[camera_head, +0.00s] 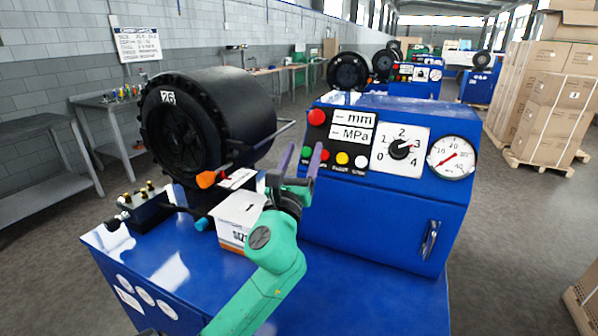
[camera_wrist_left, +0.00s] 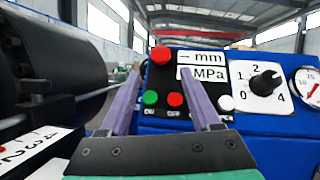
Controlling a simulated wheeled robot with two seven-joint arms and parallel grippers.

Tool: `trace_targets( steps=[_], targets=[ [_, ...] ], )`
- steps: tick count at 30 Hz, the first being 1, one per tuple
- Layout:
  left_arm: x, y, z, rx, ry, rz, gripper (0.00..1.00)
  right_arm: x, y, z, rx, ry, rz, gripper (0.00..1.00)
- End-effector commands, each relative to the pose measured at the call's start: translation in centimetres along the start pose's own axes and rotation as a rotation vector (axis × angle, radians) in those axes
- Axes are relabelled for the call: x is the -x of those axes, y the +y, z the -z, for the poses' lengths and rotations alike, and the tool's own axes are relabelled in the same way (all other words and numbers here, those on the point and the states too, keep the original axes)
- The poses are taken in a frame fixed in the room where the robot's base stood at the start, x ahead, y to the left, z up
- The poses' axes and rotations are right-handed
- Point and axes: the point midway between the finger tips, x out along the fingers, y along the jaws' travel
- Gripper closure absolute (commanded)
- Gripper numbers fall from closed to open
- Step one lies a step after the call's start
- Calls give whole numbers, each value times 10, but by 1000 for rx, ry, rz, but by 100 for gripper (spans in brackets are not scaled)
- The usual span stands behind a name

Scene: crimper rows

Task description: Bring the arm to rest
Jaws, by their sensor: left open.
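My left gripper (camera_head: 300,160) has its two purple fingers apart and empty, raised in front of the left side of the blue control panel (camera_head: 334,185). My green left arm (camera_head: 262,280) comes up from the bottom of the head view. In the left wrist view the open fingers (camera_wrist_left: 159,88) frame the green button (camera_wrist_left: 150,98) and red button (camera_wrist_left: 175,99); whether the tips touch the panel I cannot tell. A dial (camera_head: 399,150) has its black knob pointing between 2 and 3. My right gripper is not in view.
A black crimper head (camera_head: 180,140) marked 26 stands left of the gripper on the blue machine top (camera_head: 365,305). A white box (camera_head: 240,218) sits beside my arm. A pressure gauge (camera_head: 451,158) is on the panel's right. Stacked cartons (camera_head: 550,110) stand right, across open floor.

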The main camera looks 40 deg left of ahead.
Motion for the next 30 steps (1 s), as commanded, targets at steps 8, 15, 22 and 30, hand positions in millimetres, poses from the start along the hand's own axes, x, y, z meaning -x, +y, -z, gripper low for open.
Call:
trace_targets(
  steps=[8,15,22,30],
  targets=[
    [35,0,0,1,0,-1,36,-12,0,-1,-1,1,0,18],
    [35,0,-1,1,-1,-1,36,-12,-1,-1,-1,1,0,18],
    [35,0,-1,1,-1,-1,36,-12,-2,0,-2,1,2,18],
    [17,-6,-43,1,-1,-1,36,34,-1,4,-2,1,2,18]
  ],
)
